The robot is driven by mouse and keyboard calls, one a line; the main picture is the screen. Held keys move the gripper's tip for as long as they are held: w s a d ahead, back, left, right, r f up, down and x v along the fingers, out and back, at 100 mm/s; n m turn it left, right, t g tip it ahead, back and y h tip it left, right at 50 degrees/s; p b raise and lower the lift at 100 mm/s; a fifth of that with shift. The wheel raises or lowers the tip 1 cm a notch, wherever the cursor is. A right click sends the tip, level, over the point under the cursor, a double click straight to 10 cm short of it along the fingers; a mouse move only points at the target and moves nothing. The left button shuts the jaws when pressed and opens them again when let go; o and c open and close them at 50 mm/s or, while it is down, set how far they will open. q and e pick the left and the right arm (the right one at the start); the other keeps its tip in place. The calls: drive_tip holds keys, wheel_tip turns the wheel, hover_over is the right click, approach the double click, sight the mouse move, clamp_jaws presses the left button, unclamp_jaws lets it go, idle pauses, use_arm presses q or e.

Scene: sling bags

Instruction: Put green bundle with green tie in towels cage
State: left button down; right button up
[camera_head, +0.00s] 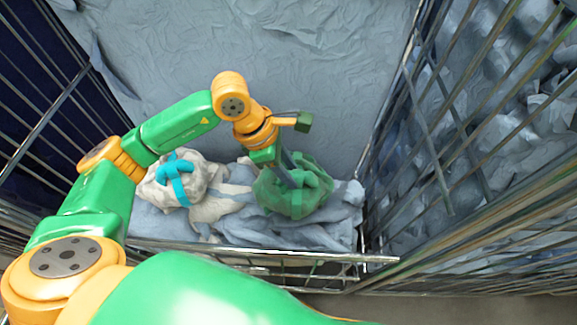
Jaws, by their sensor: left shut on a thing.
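The green bundle (310,190) is in the head view, low in the middle cage, just behind the front rail. A dark grey-blue strip crosses it, probably part of my gripper; I cannot clearly make out the green tie. My left gripper (287,172) points down into the bundle and is shut on it, with its fingertips largely hidden by the cloth. The bundle is over grey-blue cloth, and I cannot tell whether it rests on it. My right gripper is not in view. No label shows which cage is for towels.
A white bundle with a cyan tie (178,182) lies left of the green one, on grey-blue cloth (335,222). The metal front rail (310,257) runs before them. A wire cage full of grey-blue cloth (490,120) stands right. Wire bars (50,75) stand left.

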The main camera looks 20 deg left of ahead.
use_arm(q)
drive_tip(key=shift+f, duration=0.1)
drive_tip(key=c, duration=0.5)
unclamp_jaws()
drive_tip(key=shift+s, duration=0.1)
drive_tip(key=shift+r, duration=0.3)
drive_tip(key=b+v, duration=0.2)
drive_tip(key=v, duration=0.9)
drive_tip(key=shift+a+r, duration=0.1)
drive_tip(key=shift+r, duration=0.25)
